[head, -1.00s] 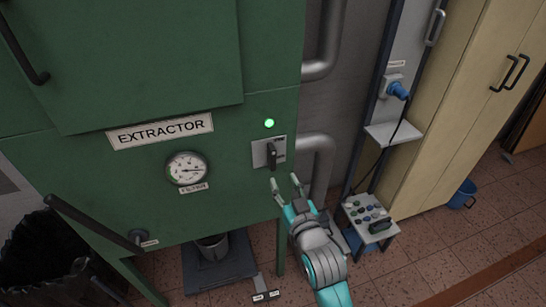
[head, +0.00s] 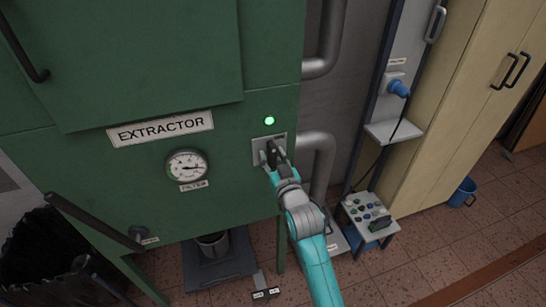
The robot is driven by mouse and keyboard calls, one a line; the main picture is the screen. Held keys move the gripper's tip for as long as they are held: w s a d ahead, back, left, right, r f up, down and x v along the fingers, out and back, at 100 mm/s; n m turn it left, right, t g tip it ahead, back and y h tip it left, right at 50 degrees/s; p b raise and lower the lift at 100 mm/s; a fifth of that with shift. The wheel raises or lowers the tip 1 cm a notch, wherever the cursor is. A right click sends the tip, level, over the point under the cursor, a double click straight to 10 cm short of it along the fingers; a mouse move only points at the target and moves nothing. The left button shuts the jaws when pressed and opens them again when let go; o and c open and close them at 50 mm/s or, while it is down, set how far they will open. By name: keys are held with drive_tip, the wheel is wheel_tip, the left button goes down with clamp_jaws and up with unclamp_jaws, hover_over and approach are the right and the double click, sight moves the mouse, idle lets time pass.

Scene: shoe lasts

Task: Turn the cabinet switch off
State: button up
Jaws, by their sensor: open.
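The cabinet is the green extractor cabinet (head: 90,165), labelled EXTRACTOR. Its switch is a dark handle (head: 272,151) on a pale plate (head: 258,145) at the cabinet's right side. The handle stands about upright, and its lower part is hidden by my gripper. A green lamp (head: 269,121) is lit just above the plate. My gripper (head: 272,158) is open at the switch, with its fingers on either side of the handle. I cannot tell whether they touch it.
A round gauge (head: 187,166) is left of the switch. Grey pipes (head: 318,150) run at the cabinet's right. A small stand with knobs (head: 368,213) is right of my arm. A black lever (head: 95,222) sticks out at lower left.

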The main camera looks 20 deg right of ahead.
clamp_jaws()
drive_tip(key=m, duration=0.4)
drive_tip(key=shift+m, duration=0.3)
drive_tip(key=m, duration=0.4)
drive_tip(key=shift+m, duration=0.3)
drive_tip(key=m, duration=0.4)
drive_tip(key=shift+m, duration=2.4)
